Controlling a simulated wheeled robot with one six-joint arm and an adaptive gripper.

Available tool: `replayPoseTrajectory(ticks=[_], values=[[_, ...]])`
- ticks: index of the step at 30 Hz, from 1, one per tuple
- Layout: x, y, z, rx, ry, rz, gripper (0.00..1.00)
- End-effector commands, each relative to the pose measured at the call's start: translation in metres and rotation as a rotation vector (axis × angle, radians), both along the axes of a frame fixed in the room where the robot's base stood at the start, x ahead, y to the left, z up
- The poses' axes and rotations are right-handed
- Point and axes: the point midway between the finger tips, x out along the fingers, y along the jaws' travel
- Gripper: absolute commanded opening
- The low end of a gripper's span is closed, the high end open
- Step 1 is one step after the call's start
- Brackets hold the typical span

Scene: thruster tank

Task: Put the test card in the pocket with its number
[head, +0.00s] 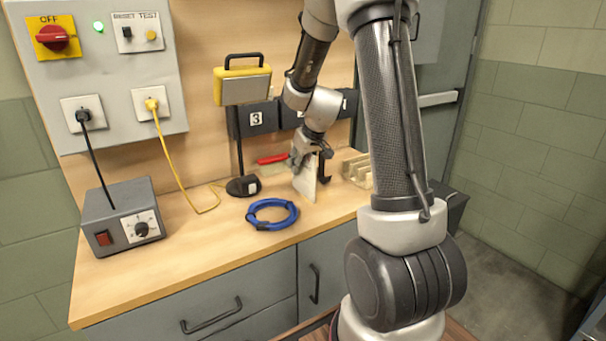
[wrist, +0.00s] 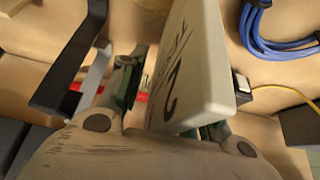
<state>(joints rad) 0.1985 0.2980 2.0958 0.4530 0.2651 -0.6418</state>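The white test card (head: 306,184) is on edge and tilted at the bench, below my gripper (head: 305,155). In the wrist view the card (wrist: 190,70) shows a dark numeral that looks like 2, with smaller writing. My gripper (wrist: 170,105) has a finger on each side of the card. A gap shows between the left finger and the card's face; the right finger is partly hidden behind the card. Whether the card's lower edge touches the bench is unclear. Dark pockets stand along the back wall; one is marked 3 (head: 256,119), others are partly behind my arm.
A blue cable coil (head: 272,227) lies on the bench (head: 230,240) in front of the card. A red-handled tool (head: 272,159), a wooden slotted block (head: 357,170) and a yellow lamp (head: 243,84) on a dark base are close by. A grey power box (head: 120,215) stands at left.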

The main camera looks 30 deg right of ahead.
Motion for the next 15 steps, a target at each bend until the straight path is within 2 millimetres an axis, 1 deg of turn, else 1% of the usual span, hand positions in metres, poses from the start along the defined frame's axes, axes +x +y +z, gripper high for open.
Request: replayPoseTrajectory(ticks=[14, 15], values=[[0.0006, 0.0001, -0.0018, 0.000, 0.000, 0.000, 0.33], [0.0006, 0.0001, -0.0019, 0.000, 0.000, 0.000, 0.29]])
